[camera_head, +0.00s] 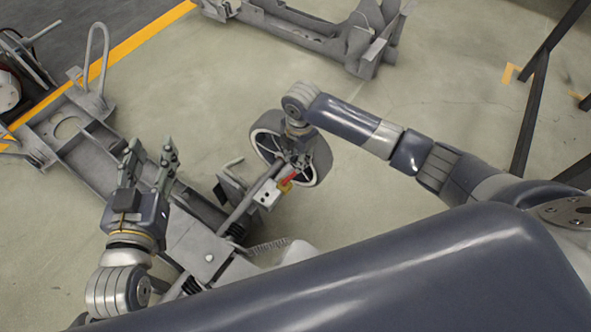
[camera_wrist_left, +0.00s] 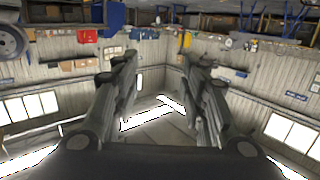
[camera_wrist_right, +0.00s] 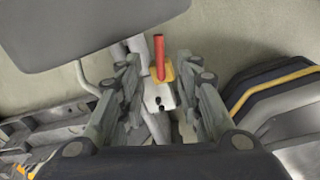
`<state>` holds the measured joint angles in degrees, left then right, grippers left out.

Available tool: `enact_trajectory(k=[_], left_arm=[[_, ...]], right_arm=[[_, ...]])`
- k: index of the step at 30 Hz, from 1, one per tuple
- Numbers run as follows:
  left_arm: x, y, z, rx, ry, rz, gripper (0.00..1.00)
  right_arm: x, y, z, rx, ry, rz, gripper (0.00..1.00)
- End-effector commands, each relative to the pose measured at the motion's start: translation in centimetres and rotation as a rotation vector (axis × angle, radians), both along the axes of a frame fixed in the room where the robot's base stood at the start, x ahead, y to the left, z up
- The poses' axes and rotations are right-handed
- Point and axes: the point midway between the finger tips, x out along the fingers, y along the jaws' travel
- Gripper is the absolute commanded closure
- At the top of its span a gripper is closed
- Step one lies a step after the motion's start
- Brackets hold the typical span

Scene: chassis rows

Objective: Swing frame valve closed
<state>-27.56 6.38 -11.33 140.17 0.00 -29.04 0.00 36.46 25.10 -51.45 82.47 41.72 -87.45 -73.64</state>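The valve has a red handle (camera_head: 289,178) on a yellow base (camera_head: 284,187), mounted on a pale grey block (camera_head: 266,194) of the chassis frame beside a wheel. In the right wrist view the red handle (camera_wrist_right: 159,55) stands up from the yellow collar (camera_wrist_right: 168,72). My right gripper (camera_wrist_right: 158,75) is open, with one finger on each side of the valve in that view; contact cannot be told. In the head view this gripper (camera_head: 298,152) is partly hidden by its own wrist. My left gripper (camera_head: 150,160) is open and empty, raised over the chassis to the left.
The grey chassis frame (camera_head: 75,135) runs along the left. Another chassis (camera_head: 310,35) lies at the back. Dark posts (camera_head: 535,95) stand at the right. Open floor (camera_head: 440,90) lies between.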

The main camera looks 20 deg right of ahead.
Motion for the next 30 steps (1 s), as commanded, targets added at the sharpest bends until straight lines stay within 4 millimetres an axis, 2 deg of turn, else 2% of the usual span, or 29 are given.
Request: enact_trajectory(k=[11, 21, 30], left_arm=[[0.2, -1.0, 6.4, -0.085, -0.329, -0.020, 0.60], [-1.8, -1.2, 11.8, -0.165, -0.618, -0.036, 0.60], [-3.7, -1.0, 14.5, -0.210, -0.777, -0.044, 0.60]], right_arm=[[0.1, 0.1, -3.6, 0.001, 0.001, -0.001, 0.68], [0.3, 0.2, -6.4, 0.001, 0.000, -0.001, 0.68], [0.3, 0.2, -7.7, 0.000, 0.000, 0.000, 0.68]])
